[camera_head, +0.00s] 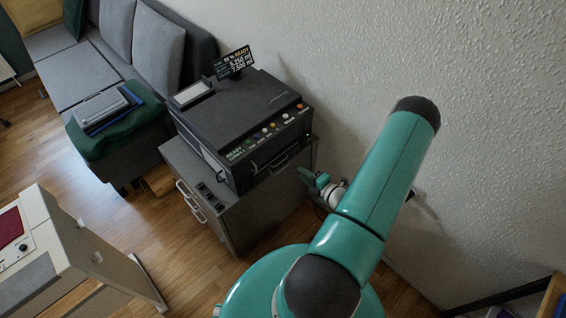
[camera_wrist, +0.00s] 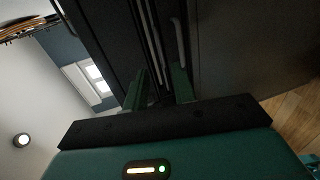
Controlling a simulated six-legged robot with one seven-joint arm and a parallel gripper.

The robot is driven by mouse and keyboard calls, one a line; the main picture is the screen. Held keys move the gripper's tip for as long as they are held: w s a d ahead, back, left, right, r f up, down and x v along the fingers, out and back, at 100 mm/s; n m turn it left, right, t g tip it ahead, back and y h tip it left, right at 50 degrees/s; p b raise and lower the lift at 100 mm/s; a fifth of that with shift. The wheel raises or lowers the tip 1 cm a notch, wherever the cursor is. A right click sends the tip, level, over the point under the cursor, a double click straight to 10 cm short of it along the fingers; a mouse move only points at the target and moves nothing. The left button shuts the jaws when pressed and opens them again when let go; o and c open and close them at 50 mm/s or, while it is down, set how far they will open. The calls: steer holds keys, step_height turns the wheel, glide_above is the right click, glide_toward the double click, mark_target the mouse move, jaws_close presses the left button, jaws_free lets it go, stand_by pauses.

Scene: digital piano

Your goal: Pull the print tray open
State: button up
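A black printer (camera_head: 240,125) stands on a grey cabinet, with a row of coloured buttons along its front top edge. The print tray (camera_head: 262,159) is in the lower front face and has a pale bar handle (camera_head: 279,161); it looks closed. My gripper (camera_head: 306,178) is in front of the printer's right side, apart from the handle in the head view. In the wrist view my gripper (camera_wrist: 158,86) has two green fingers spread apart with nothing held between them. A bar handle (camera_wrist: 179,42) shows beyond the fingertips, more in line with the right finger.
The grey cabinet (camera_head: 225,221) under the printer has handles on its left side. A white textured wall (camera_head: 340,60) is close behind the printer and arm. A sofa (camera_head: 75,75) stands at the upper left, and a beige unit (camera_head: 75,250) at the lower left. Wooden floor is clear between.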

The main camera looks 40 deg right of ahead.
steer(key=x, duration=1)
steer(key=shift+w, duration=0.25)
steer(key=shift+a, duration=0.1)
jaws_close()
